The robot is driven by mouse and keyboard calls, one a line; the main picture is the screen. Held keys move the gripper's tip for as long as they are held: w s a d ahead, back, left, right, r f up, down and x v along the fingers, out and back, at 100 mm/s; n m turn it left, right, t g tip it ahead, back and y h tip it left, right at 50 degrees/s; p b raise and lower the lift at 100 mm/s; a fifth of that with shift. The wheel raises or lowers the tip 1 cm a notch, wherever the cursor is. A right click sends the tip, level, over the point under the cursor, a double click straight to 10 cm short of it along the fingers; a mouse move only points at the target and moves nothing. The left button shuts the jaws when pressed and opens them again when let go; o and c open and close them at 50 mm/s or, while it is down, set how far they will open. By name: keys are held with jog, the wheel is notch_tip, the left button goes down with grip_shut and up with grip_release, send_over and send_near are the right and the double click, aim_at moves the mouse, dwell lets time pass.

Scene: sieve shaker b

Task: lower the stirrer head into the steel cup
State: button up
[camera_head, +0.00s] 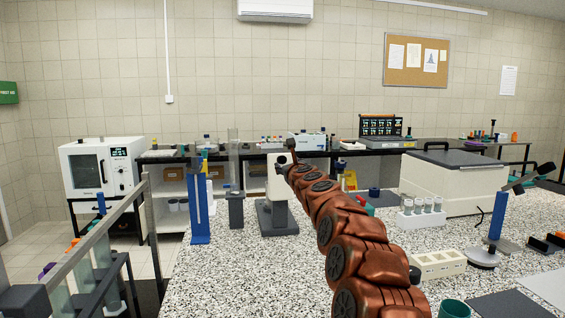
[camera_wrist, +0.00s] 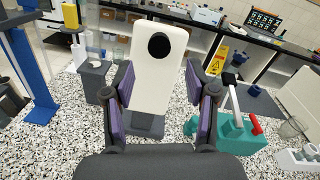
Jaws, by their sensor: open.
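The stirrer head (camera_wrist: 158,50) is a pale upright body with a round black knob near its top, in the middle of the wrist view. In the head view the stirrer (camera_head: 276,182) stands on the speckled bench upon a dark grey base (camera_head: 278,219), partly behind my arm. My gripper (camera_wrist: 160,84) is open and empty, its purple-padded fingers apart, one to each side of the pale body in the picture. I cannot tell whether they touch it. In the head view my gripper is mostly hidden by my copper-coloured arm. I cannot make out the steel cup.
A blue stand (camera_head: 199,208) and a grey block (camera_head: 236,210) stand left of the stirrer. In the wrist view a teal device with a red handle (camera_wrist: 233,133) stands close on the right. A tube rack (camera_head: 422,218) and a large pale box (camera_head: 452,184) lie further right.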

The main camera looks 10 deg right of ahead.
aim_at(282, 160)
jog(key=shift+w+r+p, duration=0.15)
jog(key=shift+w+p, duration=1.4)
jog(key=shift+w, duration=0.15)
jog(key=shift+w+a+p, duration=0.15)
jog(key=shift+w+p, duration=0.7)
jog(key=shift+p, duration=0.05)
jog(key=shift+w+r+p, duration=0.1)
jog(key=shift+w+p, duration=0.15)
jog(key=shift+p, duration=0.1)
jog(key=shift+w+p, duration=0.85)
jog(key=shift+p, duration=0.2)
jog(key=shift+f, duration=0.25)
jog(key=shift+a, duration=0.1)
jog(key=shift+c, duration=0.4)
grip_shut()
